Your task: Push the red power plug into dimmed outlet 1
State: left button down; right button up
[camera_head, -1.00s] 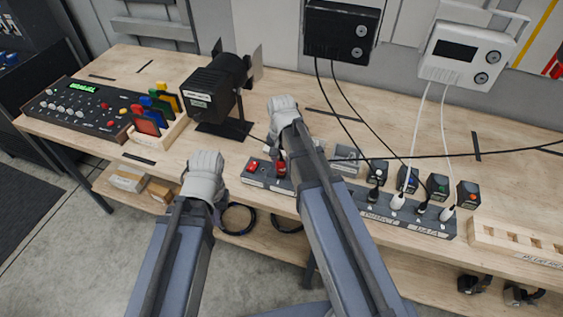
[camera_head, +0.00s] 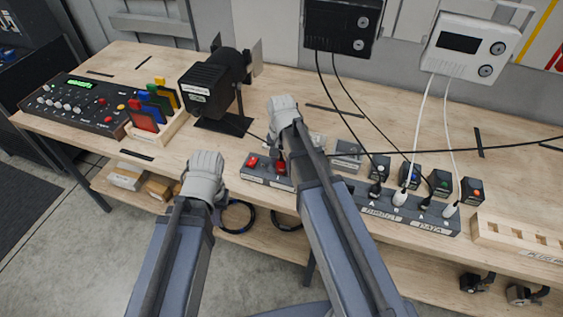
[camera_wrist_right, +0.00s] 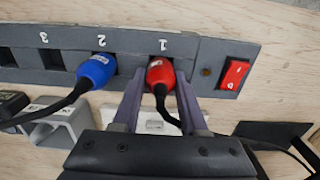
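The red power plug (camera_wrist_right: 160,75) stands at outlet 1 of the dark outlet strip (camera_wrist_right: 205,52), its nose at the socket. How deep it sits I cannot tell. In the right wrist view my right gripper (camera_wrist_right: 161,80) has one finger on each side of the plug, close against it. The plug's cable runs back between the fingers. In the head view the red plug (camera_head: 281,167) shows beside my right arm. My left gripper (camera_head: 205,178) is left of the strip in the head view, away from it; its fingers are hidden.
A blue plug (camera_wrist_right: 97,70) sits at outlet 2, close beside my finger. A red switch (camera_wrist_right: 234,74) is at the strip's end. A black lamp (camera_head: 208,88), a control desk (camera_head: 75,103) and a card rack (camera_head: 160,125) stand left. More plugs stand right.

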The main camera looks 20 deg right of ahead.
jog(key=o, duration=0.5)
jog(key=shift+c, duration=0.2)
jog(key=shift+r, duration=0.1)
notch_tip(320, 180, up, 8)
jog(key=p, duration=0.8)
jog(key=shift+f, duration=0.2)
jog(key=shift+s+a, duration=0.1)
jog(key=s+a+f+n+b, duration=0.3)
jog(key=s+a+n, duration=0.2)
jog(key=s, duration=0.2)
jog(key=s+a+f+n+h+b, duration=0.1)
jog(key=s+a+f+n+b, duration=0.2)
jog(key=s+a+n, duration=0.2)
jog(key=shift+s+a+n, duration=0.25)
jog(key=shift+s+n, duration=0.05)
jog(key=shift+s, duration=0.9)
